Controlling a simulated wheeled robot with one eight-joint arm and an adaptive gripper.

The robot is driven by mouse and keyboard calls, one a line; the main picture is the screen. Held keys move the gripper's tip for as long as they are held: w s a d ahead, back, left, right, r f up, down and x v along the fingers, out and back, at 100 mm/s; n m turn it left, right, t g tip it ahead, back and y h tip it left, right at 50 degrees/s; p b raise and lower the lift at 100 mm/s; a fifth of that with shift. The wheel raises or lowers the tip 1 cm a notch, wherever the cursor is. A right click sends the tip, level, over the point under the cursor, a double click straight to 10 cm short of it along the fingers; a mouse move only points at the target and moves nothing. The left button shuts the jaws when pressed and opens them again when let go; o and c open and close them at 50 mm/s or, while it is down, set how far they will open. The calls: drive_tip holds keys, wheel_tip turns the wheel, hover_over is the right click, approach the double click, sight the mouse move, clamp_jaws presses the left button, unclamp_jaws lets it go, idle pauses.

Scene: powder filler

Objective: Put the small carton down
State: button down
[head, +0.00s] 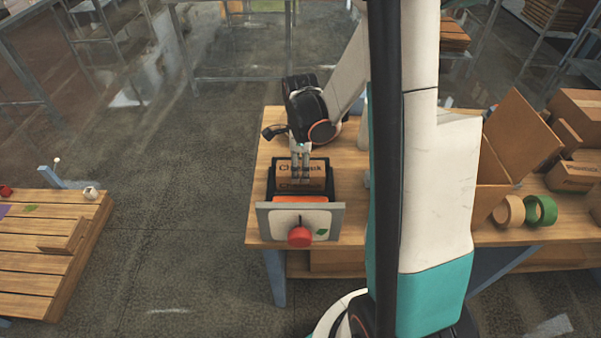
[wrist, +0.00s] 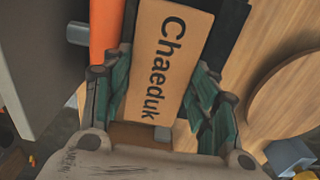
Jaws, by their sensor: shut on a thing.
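The small carton (head: 302,177) is brown with dark lettering. In the head view it is at the black tray-like part of a machine on the wooden table, behind an orange bar (head: 300,201). My gripper (head: 300,158) points down from above and is shut on it. In the wrist view the carton (wrist: 165,55) reads "Chaeduk" and lies between the green-sided fingers (wrist: 160,100) of my gripper, with the orange bar (wrist: 104,28) close beside it. Whether the carton's underside touches the black part (head: 330,187) is hidden.
The machine's grey front panel (head: 268,224) carries a red knob (head: 300,236). The wooden table (head: 265,190) is bare to its left. Green tape (head: 541,210), tan tape (head: 508,212) and several cartons (head: 575,172) stand at the right. A low slatted platform (head: 35,260) is at the left.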

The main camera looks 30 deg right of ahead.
drive_tip(key=shift+f, duration=1.4)
drive_tip(key=shift+f+b, duration=0.1)
drive_tip(key=shift+b, duration=0.25)
drive_tip(key=c, duration=0.6)
unclamp_jaws()
wheel_tip(320, 180, up, 12)
drive_tip(key=p, duration=0.3)
